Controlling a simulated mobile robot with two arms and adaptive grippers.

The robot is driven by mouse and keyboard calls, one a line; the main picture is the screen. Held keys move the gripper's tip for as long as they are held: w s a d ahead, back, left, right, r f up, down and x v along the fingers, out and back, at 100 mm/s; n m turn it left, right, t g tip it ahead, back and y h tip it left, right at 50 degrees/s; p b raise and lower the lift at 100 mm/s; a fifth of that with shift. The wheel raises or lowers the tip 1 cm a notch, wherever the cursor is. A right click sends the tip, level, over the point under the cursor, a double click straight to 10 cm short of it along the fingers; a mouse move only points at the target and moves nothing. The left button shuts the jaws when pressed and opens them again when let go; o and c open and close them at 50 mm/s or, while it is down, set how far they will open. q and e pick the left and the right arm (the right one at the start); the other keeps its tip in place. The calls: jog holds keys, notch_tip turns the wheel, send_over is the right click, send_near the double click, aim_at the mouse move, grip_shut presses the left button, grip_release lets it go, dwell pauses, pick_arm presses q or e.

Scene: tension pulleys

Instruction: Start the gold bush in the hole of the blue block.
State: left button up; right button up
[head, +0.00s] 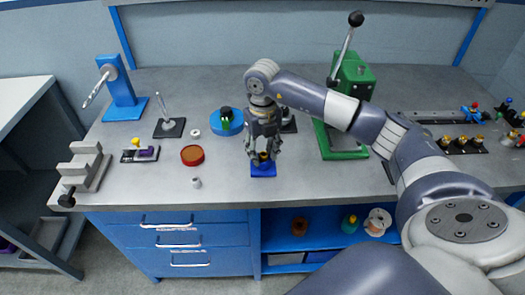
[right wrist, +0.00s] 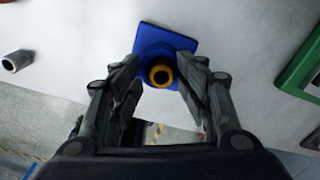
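The blue block (head: 263,171) lies near the front edge of the bench, and it also shows in the right wrist view (right wrist: 181,42). The gold bush (right wrist: 161,74) is a ring with a dark bore, seen end-on over the block's round raised part. I cannot tell how deep it sits in the hole. My right gripper (head: 263,157) points down over the block. In the right wrist view its fingers (right wrist: 160,70) stand on both sides of the bush, with a visible gap on each side, so it looks open. My left gripper is not in view.
A small grey ring-shaped part (head: 196,183) and a red-brown round dish (head: 192,155) lie left of the block. A blue round tray (head: 227,122) stands behind. A green press (head: 345,140) stands to the right. The bench's front edge is close.

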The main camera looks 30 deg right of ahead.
notch_tip(320, 180, up, 12)
dwell(0.4)
dwell(0.3)
